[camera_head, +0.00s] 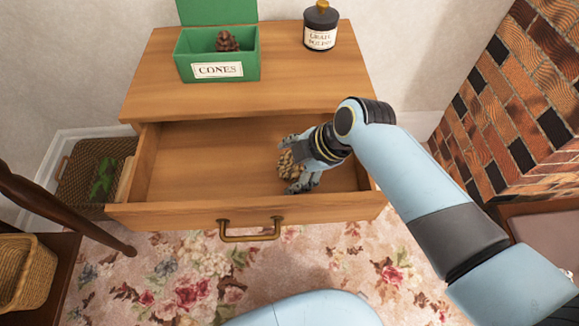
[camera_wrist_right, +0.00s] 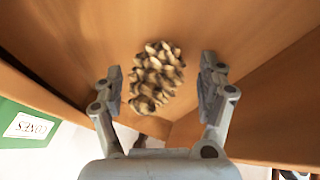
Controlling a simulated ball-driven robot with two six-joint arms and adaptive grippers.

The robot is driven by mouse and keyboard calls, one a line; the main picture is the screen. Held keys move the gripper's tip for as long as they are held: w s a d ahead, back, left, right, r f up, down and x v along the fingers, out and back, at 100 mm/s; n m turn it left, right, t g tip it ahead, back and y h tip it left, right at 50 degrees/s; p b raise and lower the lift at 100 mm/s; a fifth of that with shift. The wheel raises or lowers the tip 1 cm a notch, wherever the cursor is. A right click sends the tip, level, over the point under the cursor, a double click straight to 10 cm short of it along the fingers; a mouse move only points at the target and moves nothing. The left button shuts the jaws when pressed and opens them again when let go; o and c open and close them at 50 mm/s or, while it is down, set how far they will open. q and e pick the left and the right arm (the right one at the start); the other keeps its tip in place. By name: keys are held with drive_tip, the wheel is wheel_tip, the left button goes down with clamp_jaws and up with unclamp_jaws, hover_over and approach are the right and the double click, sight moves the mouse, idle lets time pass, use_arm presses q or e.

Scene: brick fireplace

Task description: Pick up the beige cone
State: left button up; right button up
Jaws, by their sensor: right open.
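The beige cone (camera_head: 289,166) is a pine cone in the open drawer, toward its right side. My right gripper (camera_head: 292,165) reaches into the drawer with its fingers around the cone. In the right wrist view the cone (camera_wrist_right: 157,76) sits between the two open fingers of the right gripper (camera_wrist_right: 160,90), with a gap on each side. In the head view the gripper partly covers the cone. My left gripper is not in view.
The drawer (camera_head: 210,165) is pulled out from a wooden cabinet (camera_head: 280,75) and otherwise looks empty. On top stand a green box (camera_head: 250,63) labelled CONES, holding a dark brown cone (camera_head: 226,41), and a dark jar (camera_head: 320,27). A brick fireplace (camera_head: 510,110) stands at the right.

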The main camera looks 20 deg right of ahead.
drive_tip(key=shift+w, duration=0.1)
drive_tip(key=shift+c, duration=0.3)
drive_tip(key=c, duration=1)
drive_tip(key=shift+r, duration=0.1)
